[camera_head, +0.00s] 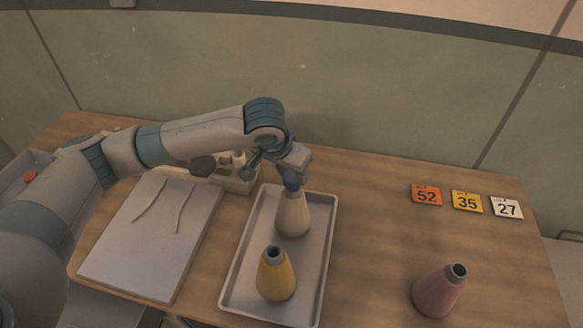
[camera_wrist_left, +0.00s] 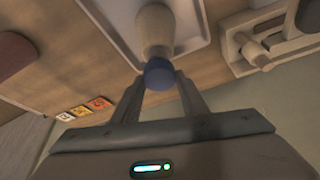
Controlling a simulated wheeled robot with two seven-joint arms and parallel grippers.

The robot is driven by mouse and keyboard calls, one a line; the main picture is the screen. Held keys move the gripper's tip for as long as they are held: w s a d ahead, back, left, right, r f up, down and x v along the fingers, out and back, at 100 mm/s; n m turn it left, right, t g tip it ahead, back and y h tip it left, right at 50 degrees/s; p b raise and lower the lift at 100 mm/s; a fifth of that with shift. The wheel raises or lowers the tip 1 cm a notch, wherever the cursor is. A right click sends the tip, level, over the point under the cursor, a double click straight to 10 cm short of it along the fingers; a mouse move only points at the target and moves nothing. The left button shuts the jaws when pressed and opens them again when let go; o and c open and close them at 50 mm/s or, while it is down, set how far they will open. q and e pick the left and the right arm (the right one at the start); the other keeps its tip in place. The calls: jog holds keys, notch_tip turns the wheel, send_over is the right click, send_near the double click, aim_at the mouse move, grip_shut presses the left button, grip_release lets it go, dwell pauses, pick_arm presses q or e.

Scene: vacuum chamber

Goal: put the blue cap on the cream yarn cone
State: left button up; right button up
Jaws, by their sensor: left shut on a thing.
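The cream yarn cone (camera_head: 293,214) stands upright on the far part of a grey tray (camera_head: 230,272). The blue cap (camera_head: 291,178) is at the top of the cone, and the head view does not show clearly whether it is fully seated. My left gripper (camera_head: 292,172) is shut on the cap from above. In the left wrist view, the blue cap (camera_wrist_left: 158,73) sits between the fingertips of my left gripper (camera_wrist_left: 160,80), in line with the cream cone (camera_wrist_left: 155,30). My right gripper is not in view.
A yellow cone (camera_head: 276,276) with an open top stands on the tray in front. A pink cone (camera_head: 440,291) stands at the right. A pale board (camera_head: 150,240) with two strands lies left. A holder (camera_head: 235,178) stands behind. Number cards (camera_head: 466,201) lie back right.

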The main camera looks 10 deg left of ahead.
pick_arm(q)
jog(key=shift+f, duration=0.35)
jog(key=shift+r+p, duration=0.1)
jog(key=shift+p, duration=0.2)
dwell(0.4)
jog(key=shift+p, duration=1.3)
dwell(1.2)
jog(key=shift+f, duration=0.3)
dwell(0.3)
jog(key=shift+f, duration=1.25)
jog(key=o, duration=1.1)
jog(key=shift+r, duration=0.1)
